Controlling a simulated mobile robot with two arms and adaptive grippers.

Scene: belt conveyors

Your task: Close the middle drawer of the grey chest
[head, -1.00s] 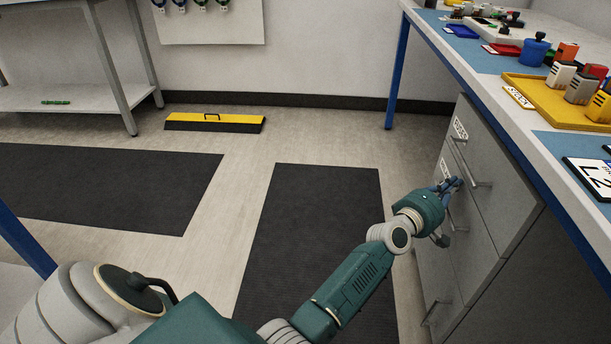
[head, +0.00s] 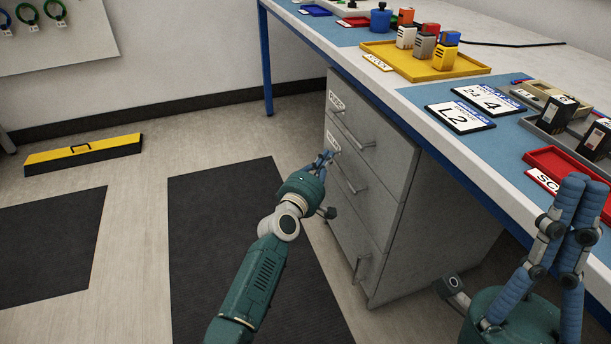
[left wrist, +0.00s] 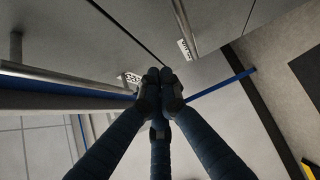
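The grey chest (head: 400,215) stands under the workbench, with three stacked drawers. The middle drawer (head: 337,166) has a bar handle and a white label; its front looks nearly flush with the others in the head view. I cannot tell whether a small gap is left. My left gripper (head: 322,160) is at the middle drawer's front, near its label and left of its handle. Its fingers (left wrist: 160,78) are together and empty in the left wrist view; contact is unclear. My right gripper (head: 580,182) is at the lower right, fingertips together, empty, away from the chest.
The workbench (head: 440,135) overhangs the chest and carries a yellow tray (head: 455,72), signs and a red tray (head: 560,160). A dark mat (head: 215,230) lies before the chest. A yellow-black ramp (head: 85,153) is by the back wall.

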